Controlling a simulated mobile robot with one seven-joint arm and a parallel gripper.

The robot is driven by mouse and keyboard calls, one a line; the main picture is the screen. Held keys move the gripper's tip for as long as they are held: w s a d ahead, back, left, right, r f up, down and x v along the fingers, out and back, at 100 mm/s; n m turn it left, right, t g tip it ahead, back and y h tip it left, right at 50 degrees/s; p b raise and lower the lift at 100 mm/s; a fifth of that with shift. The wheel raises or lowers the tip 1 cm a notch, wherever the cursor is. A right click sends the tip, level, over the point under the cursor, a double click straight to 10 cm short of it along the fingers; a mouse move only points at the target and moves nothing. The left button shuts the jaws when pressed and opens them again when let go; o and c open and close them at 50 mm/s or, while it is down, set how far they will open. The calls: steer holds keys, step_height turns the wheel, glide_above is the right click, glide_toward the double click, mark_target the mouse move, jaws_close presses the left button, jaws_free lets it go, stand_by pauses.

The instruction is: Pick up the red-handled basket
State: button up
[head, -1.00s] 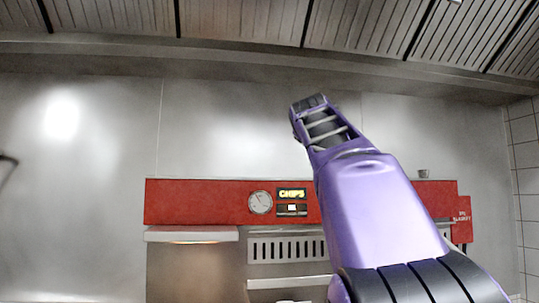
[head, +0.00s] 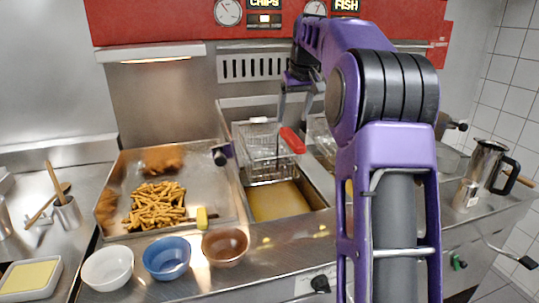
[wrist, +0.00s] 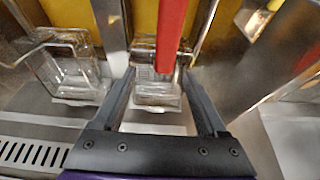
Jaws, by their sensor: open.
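The red-handled wire basket (head: 258,140) hangs at the back of the left fryer in the head view, above the yellow oil. Its red handle (head: 293,140) points forward and right. In the wrist view the red handle (wrist: 172,35) runs up from the wire basket (wrist: 155,88). My gripper (head: 294,108) is above and close to the handle in the head view. In the wrist view my gripper (wrist: 158,74) is open, with the handle's lower end appearing between its fingers. I cannot tell whether they touch it.
A second wire basket (wrist: 70,75) hangs beside it. A tray (head: 205,170) of chips stands left of the fryer. White (head: 108,267), blue (head: 166,257) and brown (head: 225,246) bowls stand in front. A metal jug (head: 483,168) is at right. The red control panel (head: 180,22) is behind.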

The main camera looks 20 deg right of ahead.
mark_target(289, 129)
steer(key=x, duration=0.6)
steer(key=shift+w+b, duration=0.1)
steer(key=shift+b, duration=0.3)
steer(key=x, duration=0.3)
steer(key=b+x, duration=0.1)
steer(key=x, duration=0.1)
steer(key=shift+a+f, duration=0.25)
steer(key=shift+a, duration=0.1)
jaws_close()
steer(key=shift+r, duration=0.15)
stand_by(0.3)
